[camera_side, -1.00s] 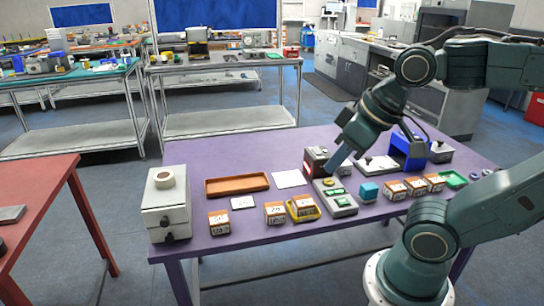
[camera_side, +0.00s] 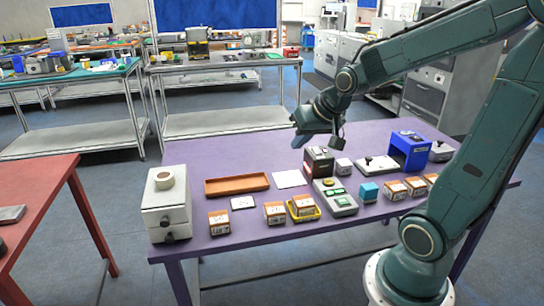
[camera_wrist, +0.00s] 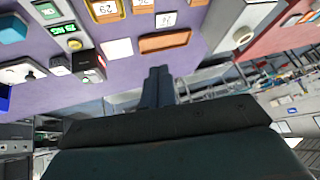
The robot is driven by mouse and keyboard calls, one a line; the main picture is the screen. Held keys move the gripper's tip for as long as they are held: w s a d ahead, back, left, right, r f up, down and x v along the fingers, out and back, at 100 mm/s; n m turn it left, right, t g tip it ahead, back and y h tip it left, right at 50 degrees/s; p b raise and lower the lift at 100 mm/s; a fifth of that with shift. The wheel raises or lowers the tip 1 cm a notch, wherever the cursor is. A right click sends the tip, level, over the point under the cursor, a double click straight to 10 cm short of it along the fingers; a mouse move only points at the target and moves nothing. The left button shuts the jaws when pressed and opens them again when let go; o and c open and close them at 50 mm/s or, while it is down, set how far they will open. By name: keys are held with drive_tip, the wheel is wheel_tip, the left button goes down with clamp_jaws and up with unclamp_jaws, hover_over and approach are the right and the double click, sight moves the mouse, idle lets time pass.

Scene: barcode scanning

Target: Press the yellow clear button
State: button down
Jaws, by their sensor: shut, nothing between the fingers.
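The yellow button (camera_side: 329,182) is on the far end of a grey control panel (camera_side: 346,211) with green parts. In the wrist view it is a small round yellowish spot (camera_wrist: 75,44) on the panel, at upper left. My gripper (camera_side: 299,139) is up above the back of the purple table, behind and left of the panel, well clear of the button. Nothing covers the button in either view.
A dark box with a red face (camera_side: 318,161) stands just behind the panel. A yellow tray (camera_side: 317,214) with a carton sits left of it, a blue cube (camera_side: 369,191) right. An orange tray (camera_side: 237,184) lies further left. The table's back middle is clear.

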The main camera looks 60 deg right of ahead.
drive_tip(key=w+d+f+m+h, duration=0.2)
drive_tip(key=d+f+m, duration=0.4)
drive_tip(key=d, duration=0.7)
drive_tip(key=m+h, duration=0.2)
drive_tip(key=m, duration=0.2)
hover_over(330, 183)
wheel_tip(330, 183, down, 7)
drive_tip(key=shift+f, duration=0.2)
drive_tip(key=shift+f, duration=0.1)
drive_tip(key=shift+f, duration=4.25)
drive_tip(key=shift+s+f, duration=0.1)
drive_tip(key=shift+f, duration=0.8)
drive_tip(key=shift+r, duration=0.15)
drive_tip(key=shift+a+r, duration=0.1)
drive_tip(key=shift+r, duration=0.6)
